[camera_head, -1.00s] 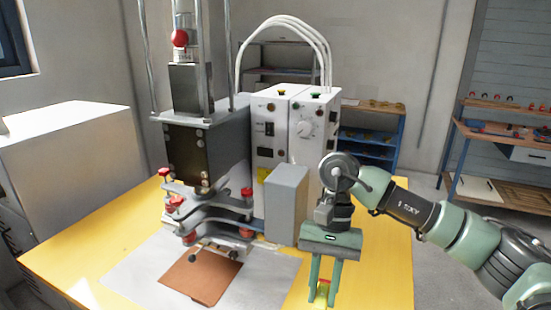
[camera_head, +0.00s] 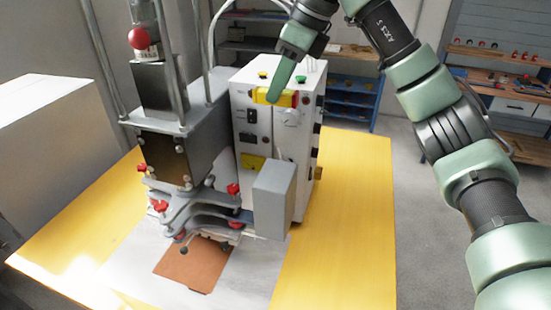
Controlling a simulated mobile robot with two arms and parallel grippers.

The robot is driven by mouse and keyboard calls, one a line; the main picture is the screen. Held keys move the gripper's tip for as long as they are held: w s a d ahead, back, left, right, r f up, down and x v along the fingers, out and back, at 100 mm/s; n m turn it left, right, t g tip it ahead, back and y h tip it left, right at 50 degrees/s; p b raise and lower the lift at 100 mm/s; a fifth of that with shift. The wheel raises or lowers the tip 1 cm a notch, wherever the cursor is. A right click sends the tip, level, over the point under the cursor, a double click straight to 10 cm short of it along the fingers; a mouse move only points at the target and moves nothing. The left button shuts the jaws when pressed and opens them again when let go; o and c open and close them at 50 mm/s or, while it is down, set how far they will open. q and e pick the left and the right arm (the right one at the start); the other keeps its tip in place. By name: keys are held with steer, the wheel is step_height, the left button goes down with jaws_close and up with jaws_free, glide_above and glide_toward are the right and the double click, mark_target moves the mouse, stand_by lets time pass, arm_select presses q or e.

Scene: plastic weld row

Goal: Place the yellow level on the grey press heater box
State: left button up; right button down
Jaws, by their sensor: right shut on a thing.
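My right gripper (camera_head: 276,97) reaches down from the top of the view and is shut on the yellow level (camera_head: 262,96). One green finger crosses the level's front; the other finger is hidden. The level looks about horizontal, with a red patch near its right end. It appears in front of the upper face of the tall pale grey control box (camera_head: 272,135), which has knobs and buttons. I cannot tell the gap between them. A smaller plain grey box (camera_head: 272,198) stands lower, in front of the control box. My left gripper is out of view.
The press (camera_head: 175,155), with red knobs, stands left of the control box. A brown plate (camera_head: 194,264) lies before it on a white sheet. The yellow table (camera_head: 350,200) is bare on the right. Cables (camera_head: 212,35) rise behind the box.

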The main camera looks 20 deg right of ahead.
step_height(320, 180, down, 14)
steer(key=p, duration=0.3)
steer(key=shift+s+r, duration=0.1)
steer(key=shift+r, duration=0.05)
step_height(320, 180, down, 4)
steer(key=shift+r+p, duration=0.15)
steer(key=shift+p, duration=0.7)
steer(key=shift+f, duration=0.3)
steer(key=shift+f, duration=0.2)
steer(key=c, duration=1.2)
jaws_free()
steer(key=shift+r, duration=0.15)
